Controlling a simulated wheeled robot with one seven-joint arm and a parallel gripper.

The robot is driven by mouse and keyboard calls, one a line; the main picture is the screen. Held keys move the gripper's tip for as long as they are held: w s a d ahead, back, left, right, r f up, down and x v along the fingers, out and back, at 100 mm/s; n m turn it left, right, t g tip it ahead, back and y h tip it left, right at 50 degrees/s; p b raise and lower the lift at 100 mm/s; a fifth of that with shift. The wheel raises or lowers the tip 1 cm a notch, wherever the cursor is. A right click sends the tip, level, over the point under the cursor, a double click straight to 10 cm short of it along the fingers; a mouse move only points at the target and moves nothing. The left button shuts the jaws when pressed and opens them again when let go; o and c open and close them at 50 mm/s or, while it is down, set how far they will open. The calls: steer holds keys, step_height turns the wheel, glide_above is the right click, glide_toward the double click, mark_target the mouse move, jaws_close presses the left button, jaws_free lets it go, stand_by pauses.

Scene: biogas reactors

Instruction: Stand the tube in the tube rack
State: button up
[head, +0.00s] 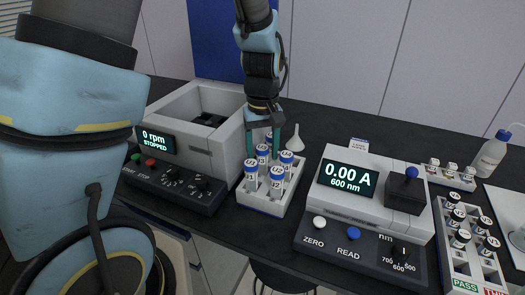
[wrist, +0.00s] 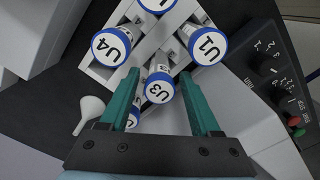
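A white tube rack (head: 262,205) stands on the dark bench between two instruments and also shows in the wrist view (wrist: 98,72). Several blue-capped tubes stand in it, with U1 (wrist: 208,47), U4 (wrist: 112,47) and U3 (wrist: 160,88) readable. A further blue cap (wrist: 130,118) is partly hidden by my left finger. My gripper (head: 268,150) points down over the back of the rack. In the wrist view its teal fingers (wrist: 160,77) are apart, one on each side of U3's cap, with visible gaps. I cannot tell their height against the cap.
A box-shaped instrument reading 0 rpm (head: 195,140) stands close left of the rack. A photometer (head: 350,190) stands to the right. A vial rack (head: 465,265) and white bottle (head: 491,155) are farther right.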

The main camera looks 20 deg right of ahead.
steer(key=shift+o, duration=0.3)
steer(key=shift+r, duration=0.4)
step_height(320, 180, up, 12)
steer(key=b, duration=0.1)
steer(key=shift+f, duration=0.25)
